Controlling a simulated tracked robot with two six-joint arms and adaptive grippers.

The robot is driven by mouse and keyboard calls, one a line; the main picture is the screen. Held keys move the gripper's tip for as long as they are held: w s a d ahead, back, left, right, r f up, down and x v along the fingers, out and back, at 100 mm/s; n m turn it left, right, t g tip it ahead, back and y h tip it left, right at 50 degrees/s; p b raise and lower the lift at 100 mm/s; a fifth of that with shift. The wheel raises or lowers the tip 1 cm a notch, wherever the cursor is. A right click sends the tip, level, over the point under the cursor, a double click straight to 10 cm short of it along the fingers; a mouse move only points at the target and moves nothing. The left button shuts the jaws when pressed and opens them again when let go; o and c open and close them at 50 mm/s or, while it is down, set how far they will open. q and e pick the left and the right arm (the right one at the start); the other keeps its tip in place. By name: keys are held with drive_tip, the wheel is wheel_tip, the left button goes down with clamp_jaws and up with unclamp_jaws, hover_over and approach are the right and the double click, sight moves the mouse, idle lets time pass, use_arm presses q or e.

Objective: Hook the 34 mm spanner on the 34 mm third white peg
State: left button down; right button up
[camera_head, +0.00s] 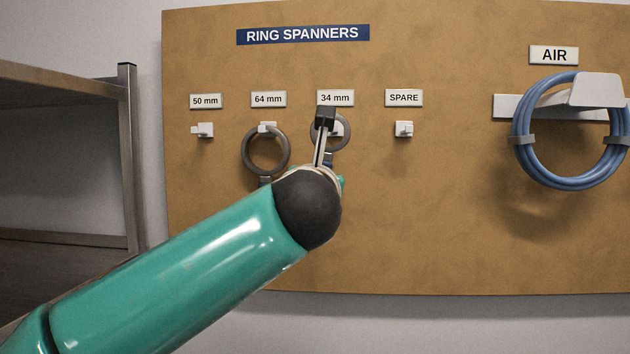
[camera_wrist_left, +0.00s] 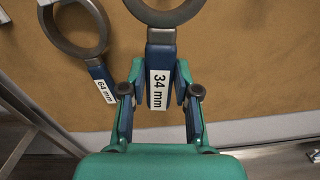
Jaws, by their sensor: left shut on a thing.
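The 34 mm spanner (camera_wrist_left: 159,92) has a grey ring and a blue handle with a white label. My left gripper (camera_wrist_left: 160,76) is shut on its handle. In the head view the spanner's ring (camera_head: 347,137) is upright at the third white peg (camera_head: 337,129), under the 34 mm label (camera_head: 340,98). White of the peg shows through the ring's opening. I cannot tell whether the ring is around the peg or in front of it. My left arm and wrist hide the handle's lower part and most of the gripper there. My right gripper is not in view.
A 64 mm spanner (camera_head: 247,158) hangs on the second peg (camera_head: 267,128), close left. The 50 mm peg (camera_head: 204,130) and SPARE peg (camera_head: 404,129) are empty. A blue air hose (camera_head: 519,120) hangs at the right. A metal shelf (camera_head: 128,160) stands at the left.

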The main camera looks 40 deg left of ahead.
use_arm(q)
drive_tip(key=f+x, duration=0.1)
drive_tip(key=x, duration=0.5)
drive_tip(key=shift+w+f+p, duration=0.25)
drive_tip(key=shift+f+p, duration=0.05)
drive_tip(key=shift+p, duration=0.15)
drive_tip(key=shift+a+f, duration=0.1)
idle(0.7)
drive_tip(key=c, duration=0.8)
unclamp_jaws()
drive_tip(key=shift+o, duration=0.2)
drive_tip(key=v, duration=1.2)
